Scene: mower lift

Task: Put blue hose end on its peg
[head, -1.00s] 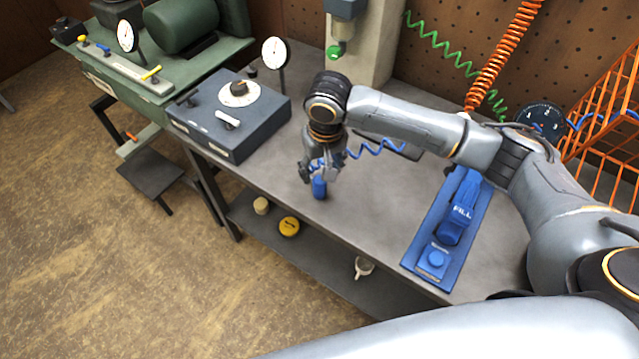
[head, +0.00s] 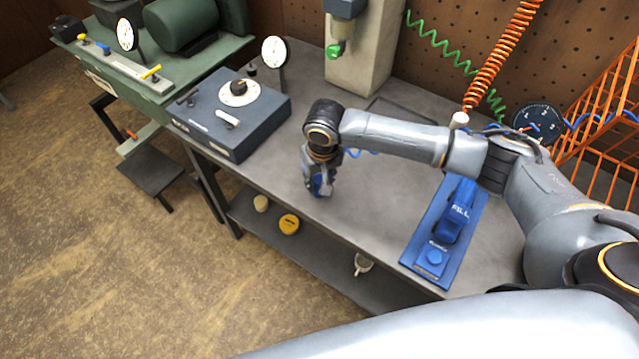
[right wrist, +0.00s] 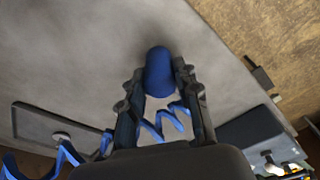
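The blue hose end (head: 319,188) is a short blue cylinder near the front edge of the grey workbench. My right gripper (head: 320,187) points down over it and partly hides it in the head view. In the right wrist view the hose end (right wrist: 159,72) sits snugly between the two fingertips (right wrist: 160,70), which look closed on its sides. I cannot tell whether it touches the bench. The coiled blue hose (right wrist: 165,122) trails between the fingers and off to the left. I cannot make out a peg for it. My left gripper is not in view.
A dark box with a dial (head: 230,112) stands at left. A grey column (head: 362,60), orange coiled hose (head: 492,62), round dial (head: 538,122) and orange wire rack (head: 605,105) are behind.

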